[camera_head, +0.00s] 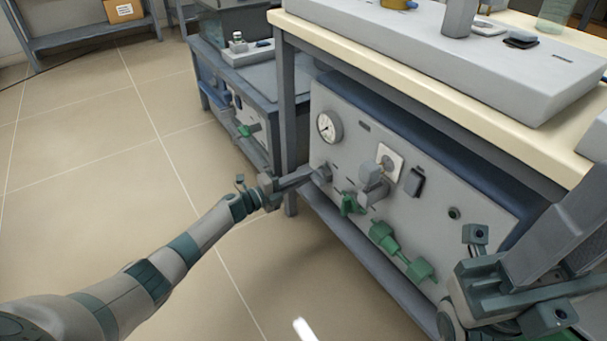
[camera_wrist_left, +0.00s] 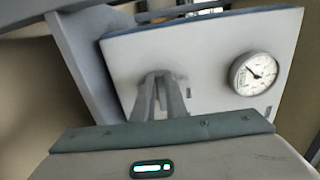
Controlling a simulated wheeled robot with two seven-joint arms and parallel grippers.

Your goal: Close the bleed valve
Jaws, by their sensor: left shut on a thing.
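The grey front panel (camera_head: 350,150) carries a round pressure gauge (camera_head: 329,127), which also shows in the left wrist view (camera_wrist_left: 254,73). A small grey valve handle (camera_head: 325,172) sits on the panel just below the gauge. I take it for the bleed valve, but no label is readable. My left gripper (camera_head: 318,175) reaches it from the left and is shut on it. In the left wrist view its fingers (camera_wrist_left: 160,97) are close together against the panel and hide most of the handle. My right arm's end (camera_head: 490,285) is at the lower right, and its finger opening is unclear.
To the right on the panel are a larger grey knob (camera_head: 373,182), a black switch (camera_head: 414,182) and green valve fittings (camera_head: 400,250). The bench top (camera_head: 400,72) overhangs the panel. A bench leg (camera_head: 288,125) stands close behind my left gripper. Floor on the left is clear.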

